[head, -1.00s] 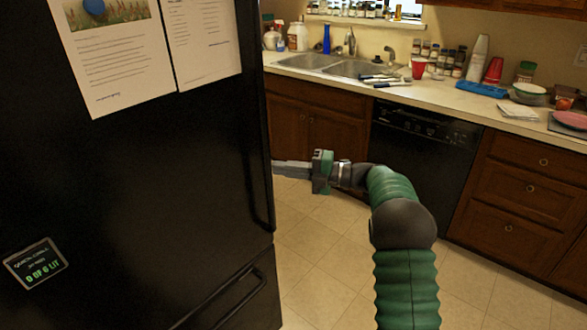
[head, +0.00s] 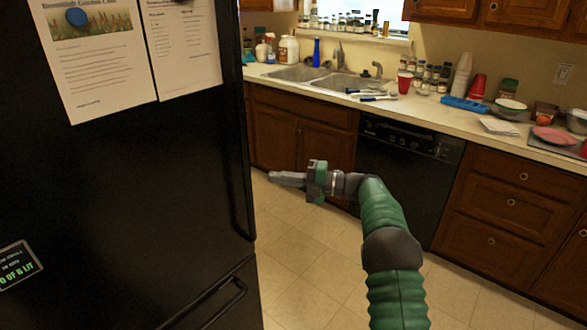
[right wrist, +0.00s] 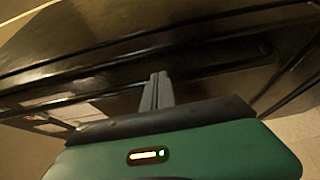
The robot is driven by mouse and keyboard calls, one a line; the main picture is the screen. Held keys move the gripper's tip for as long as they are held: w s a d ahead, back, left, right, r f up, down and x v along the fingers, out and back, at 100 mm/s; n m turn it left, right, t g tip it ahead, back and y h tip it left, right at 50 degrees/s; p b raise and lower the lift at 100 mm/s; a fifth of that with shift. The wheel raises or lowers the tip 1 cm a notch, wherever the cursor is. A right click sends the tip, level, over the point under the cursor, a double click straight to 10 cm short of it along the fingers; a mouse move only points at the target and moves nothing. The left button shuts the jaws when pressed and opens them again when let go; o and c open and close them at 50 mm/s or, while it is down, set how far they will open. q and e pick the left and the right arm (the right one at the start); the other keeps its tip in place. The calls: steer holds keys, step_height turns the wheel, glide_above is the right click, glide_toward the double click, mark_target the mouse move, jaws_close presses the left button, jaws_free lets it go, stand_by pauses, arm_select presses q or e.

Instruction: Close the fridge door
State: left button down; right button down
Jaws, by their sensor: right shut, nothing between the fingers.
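The black fridge door (head: 130,170) fills the left of the head view, with a long dark handle (head: 239,190) along its right edge. I cannot tell how far the door stands open. My right gripper (head: 274,178) is shut and empty. It points left toward the door's right edge, with a small gap between its tips and that edge in the picture. In the right wrist view, my shut fingers (right wrist: 157,88) point at a dark, shiny fridge surface (right wrist: 95,50). Contact there is unclear. My left gripper is out of view.
A lower fridge drawer with a bar handle (head: 215,303) is below the door. Tiled floor (head: 300,265) is open between the fridge and the dishwasher (head: 405,175). The cluttered sink counter (head: 430,108) runs along the back wall.

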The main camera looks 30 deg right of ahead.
steer(key=w+d+r+m+t+h+p, duration=0.3)
steer(key=w+r+m+t+h, duration=0.1)
steer(key=w+r+m, duration=0.15)
steer(key=w+d+r+m+t+h+p, duration=0.3)
steer(key=w+d+r+m+h+p, duration=0.15)
steer(key=r+m, duration=0.25)
steer(key=s+a+f+m+g+h+p, duration=0.4)
steer(key=s+a+f+m+g+h, duration=0.35)
steer(key=s+a+f+m, duration=0.65)
steer(key=s+a+f+g+y, duration=0.1)
steer(key=s+a+f+g, duration=0.1)
steer(key=s, duration=0.8)
steer(key=s+a+f+g+y+p, duration=0.1)
steer(key=s+a+f+g, duration=0.2)
steer(key=s, duration=0.7)
steer(key=s+a+f+g+p, duration=0.1)
steer(key=s+a+f+g, duration=0.2)
steer(key=s, duration=0.7)
steer(key=shift+a+f+m+g+y, duration=0.2)
steer(key=shift+a+m+g+y, duration=0.3)
steer(key=shift+a, duration=0.3)
